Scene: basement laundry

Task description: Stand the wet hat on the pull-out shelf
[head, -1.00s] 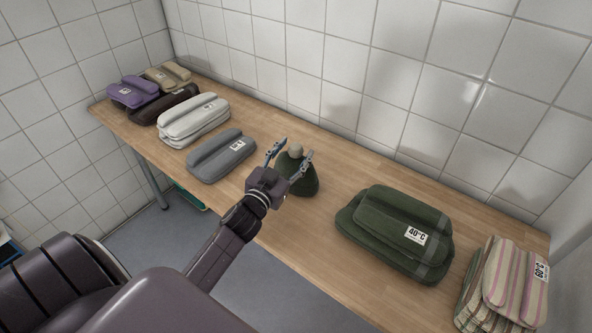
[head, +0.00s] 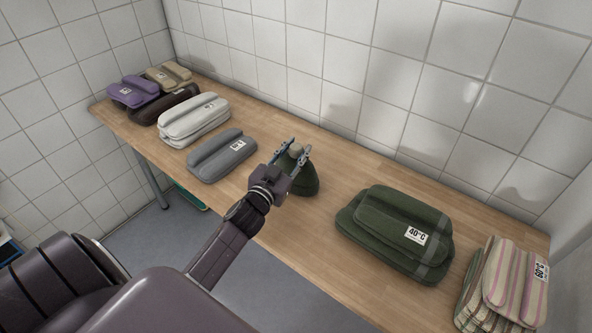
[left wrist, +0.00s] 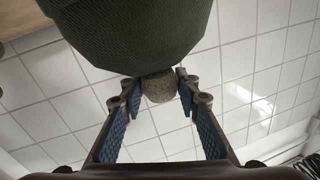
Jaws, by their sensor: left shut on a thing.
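The wet hat (head: 308,182) is a dark green knitted hat with a grey-beige bobble on top. It stands upright, bobble up, on the wooden worktop. My left gripper (head: 297,151) is at the top of the hat, shut on the bobble. In the left wrist view, the green hat (left wrist: 130,30) fills the top, and the bobble sits between the two blue-padded fingers (left wrist: 159,86). My right gripper is not in view. I cannot make out a separate pull-out shelf in these views.
The wooden worktop (head: 325,238) runs along a white tiled wall. A folded grey bundle (head: 210,160) lies left of the hat, a green bundle labelled 40°C (head: 385,235) to its right. Striped cloths (head: 510,275) are at the right end, several more bundles at the far left.

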